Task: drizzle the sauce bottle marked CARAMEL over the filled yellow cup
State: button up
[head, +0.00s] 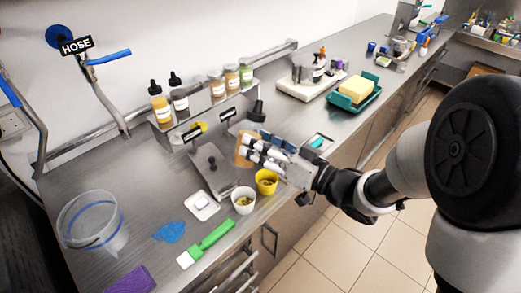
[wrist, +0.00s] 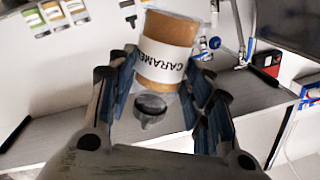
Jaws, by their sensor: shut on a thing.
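My gripper (head: 262,153) is shut on the brown sauce bottle (head: 242,150), holding it above the counter beside the cups. In the wrist view the bottle (wrist: 168,62) sits between the two fingers (wrist: 163,85), its white CARAMEL label reading upside down. The yellow cup (head: 266,187) stands upright on the counter just below and right of the bottle, with brownish contents inside. In the head view the bottle appears up and left of the cup's mouth. I see no sauce stream.
A white filled cup (head: 244,205) stands left of the yellow one. Sauce bottles (head: 161,108) line the back. A teal tray (head: 354,95) stands farther right.

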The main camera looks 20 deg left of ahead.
jog(key=shift+r+n+b, duration=0.35)
jog(key=shift+n+b, duration=0.65)
jog(key=shift+n, duration=0.3)
jog(key=shift+r+n+b, duration=0.3)
jog(key=shift+n+b, duration=0.7)
jog(key=shift+n, duration=0.3)
jog(key=shift+s, duration=0.1)
